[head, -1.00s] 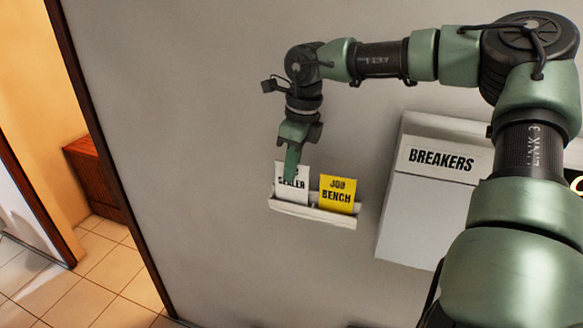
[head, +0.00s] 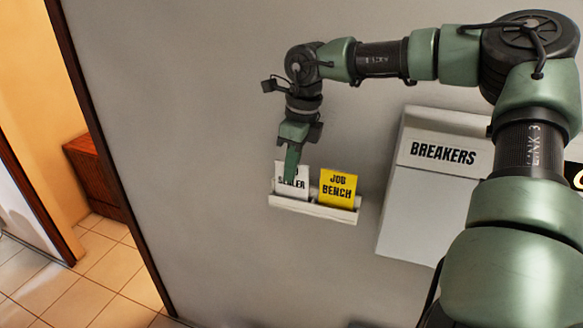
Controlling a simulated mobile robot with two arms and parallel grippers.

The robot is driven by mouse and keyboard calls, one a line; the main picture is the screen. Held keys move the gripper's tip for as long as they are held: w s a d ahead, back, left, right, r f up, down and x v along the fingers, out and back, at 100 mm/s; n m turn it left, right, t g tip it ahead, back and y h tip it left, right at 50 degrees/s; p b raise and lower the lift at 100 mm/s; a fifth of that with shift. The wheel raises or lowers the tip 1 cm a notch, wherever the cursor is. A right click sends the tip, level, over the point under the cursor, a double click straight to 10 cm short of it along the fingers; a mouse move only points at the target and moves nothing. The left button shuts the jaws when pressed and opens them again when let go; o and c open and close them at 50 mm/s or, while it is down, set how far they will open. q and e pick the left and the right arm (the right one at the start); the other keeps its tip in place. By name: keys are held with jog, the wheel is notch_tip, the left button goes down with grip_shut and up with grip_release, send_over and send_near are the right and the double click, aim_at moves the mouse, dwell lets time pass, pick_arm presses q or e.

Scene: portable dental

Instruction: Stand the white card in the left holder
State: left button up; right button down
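The white card (head: 297,184) stands upright at the left end of a white wall rack (head: 312,209), its lower edge behind the rack's front lip. Its black lettering is partly covered by my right gripper (head: 291,178). My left gripper is out of view.
A yellow card (head: 338,188) reading "JOB BENCH" stands in the rack's right place, close beside the white card. A grey "BREAKERS" box (head: 425,215) is on the wall to the right. The wall left of the rack is bare. A doorway opens at far left.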

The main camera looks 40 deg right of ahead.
jog(key=c, duration=1.6)
grip_release()
jog(key=shift+o, duration=0.2)
jog(key=r, duration=0.2)
jog(key=r+b, duration=0.1)
jog(key=r, duration=0.1)
jog(key=r+b, duration=0.1)
jog(key=r, duration=0.1)
jog(key=shift+s+d+r, duration=0.15)
jog(key=shift+s+d, duration=0.1)
jog(key=shift+s, duration=0.15)
jog(key=shift+s+r, duration=0.1)
jog(key=shift+r, duration=0.6)
jog(key=shift+f, duration=0.15)
